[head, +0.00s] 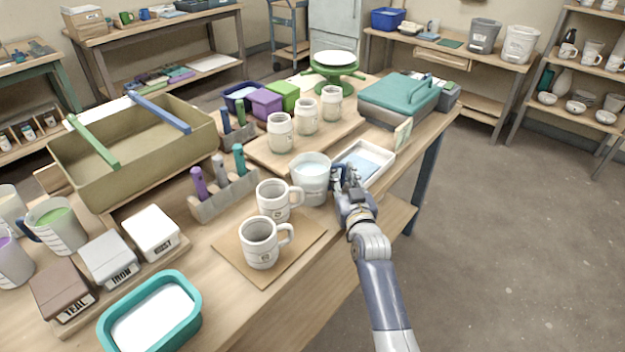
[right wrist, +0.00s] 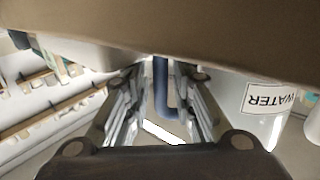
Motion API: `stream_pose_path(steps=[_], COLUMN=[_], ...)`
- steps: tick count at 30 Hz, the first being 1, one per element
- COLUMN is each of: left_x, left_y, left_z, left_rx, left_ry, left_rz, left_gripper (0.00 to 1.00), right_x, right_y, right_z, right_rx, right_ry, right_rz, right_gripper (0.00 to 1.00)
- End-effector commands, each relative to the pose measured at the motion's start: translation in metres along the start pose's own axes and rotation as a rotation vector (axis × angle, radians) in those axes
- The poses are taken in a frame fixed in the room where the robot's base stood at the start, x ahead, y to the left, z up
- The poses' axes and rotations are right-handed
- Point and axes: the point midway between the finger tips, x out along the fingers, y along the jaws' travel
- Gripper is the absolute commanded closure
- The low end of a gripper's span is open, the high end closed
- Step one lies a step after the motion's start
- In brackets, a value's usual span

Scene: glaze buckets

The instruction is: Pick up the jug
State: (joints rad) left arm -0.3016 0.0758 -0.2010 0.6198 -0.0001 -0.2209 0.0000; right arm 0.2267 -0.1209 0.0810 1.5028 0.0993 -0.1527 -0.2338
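The jug (head: 311,180) is a pale translucent vessel standing on the table behind the two mugs, with liquid showing inside. In the right wrist view its label reads WATER (right wrist: 270,99), upside down, and its blue handle (right wrist: 161,85) rises between my fingers. My right gripper (head: 344,179) is at the jug's right side. In the right wrist view its fingers stand apart on either side of the handle, with gaps showing. My left gripper is not in view.
Two white mugs, one (head: 262,243) on a brown board (head: 295,250), stand in front of the jug. A white tray (head: 385,160) lies just right of it. Several jars (head: 307,118) stand behind. Open floor lies right of the table.

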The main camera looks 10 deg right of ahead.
Motion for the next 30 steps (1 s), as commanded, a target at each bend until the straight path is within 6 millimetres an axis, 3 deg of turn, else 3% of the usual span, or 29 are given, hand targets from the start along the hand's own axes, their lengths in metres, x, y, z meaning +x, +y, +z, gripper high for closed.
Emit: stream_pose_path(steps=[1, 3, 4, 30], left_x=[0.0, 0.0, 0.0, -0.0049], left_y=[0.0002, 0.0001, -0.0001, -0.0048], left_z=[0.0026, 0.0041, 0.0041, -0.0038], left_rx=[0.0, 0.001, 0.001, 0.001], left_ry=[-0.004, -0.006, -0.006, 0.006], left_rz=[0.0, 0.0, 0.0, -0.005], left_gripper=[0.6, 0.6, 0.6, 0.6], right_x=[-0.0001, -0.0002, -0.0002, -0.0012], right_y=[0.0001, 0.0, 0.0, 0.0023], right_z=[0.0001, 0.0002, 0.0002, 0.0008], right_rx=[0.0, 0.0, 0.0, -0.011], right_ry=[0.0, 0.0, 0.0, -0.012], right_rz=[0.0, 0.0, 0.0, 0.002], right_gripper=[0.83, 0.99, 1.0, 1.0])
